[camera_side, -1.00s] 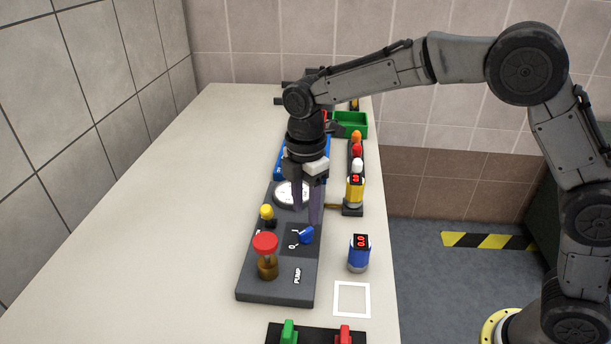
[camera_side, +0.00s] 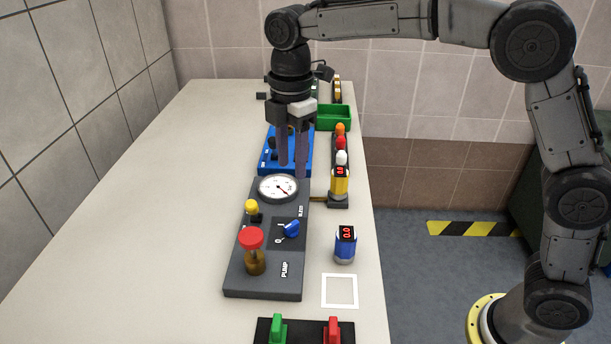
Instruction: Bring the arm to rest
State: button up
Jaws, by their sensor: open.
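My gripper (camera_side: 292,170) points down with two purple-grey fingers apart and nothing between them. In the picture it is above the far end of the dark pump panel (camera_side: 236,282), overlapping the blue tray (camera_side: 266,160) behind. The panel carries a white round gauge (camera_side: 277,188), a yellow-topped lever (camera_side: 252,208), a blue knob (camera_side: 291,229) between 0 and I marks, and a red-capped brown plunger (camera_side: 251,240). The gripper appears clear of all of these.
A blue cylinder with a red display (camera_side: 345,246) stands right of the panel, near a white square outline (camera_side: 339,291). A yellow cylinder (camera_side: 340,185) stands by a row of coloured balls (camera_side: 341,142). A green bin (camera_side: 335,117) is behind. The table's left side (camera_side: 150,230) is bare.

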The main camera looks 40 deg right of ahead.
jog(key=s+d+r+m+t, duration=0.2)
jog(key=s+d+r+m, duration=0.1)
jog(key=s+d+r, duration=0.3)
jog(key=s+d+r+m+t, duration=0.1)
jog(key=s+d+r+m, duration=0.1)
jog(key=s+d+r, duration=0.45)
jog(key=s+d+f+m+t, duration=0.2)
jog(key=s+f+m, duration=1.1)
jog(key=s, duration=0.1)
jog(key=shift+s, duration=0.3)
jog(key=shift+d, duration=0.1)
jog(key=shift+c, duration=0.3)
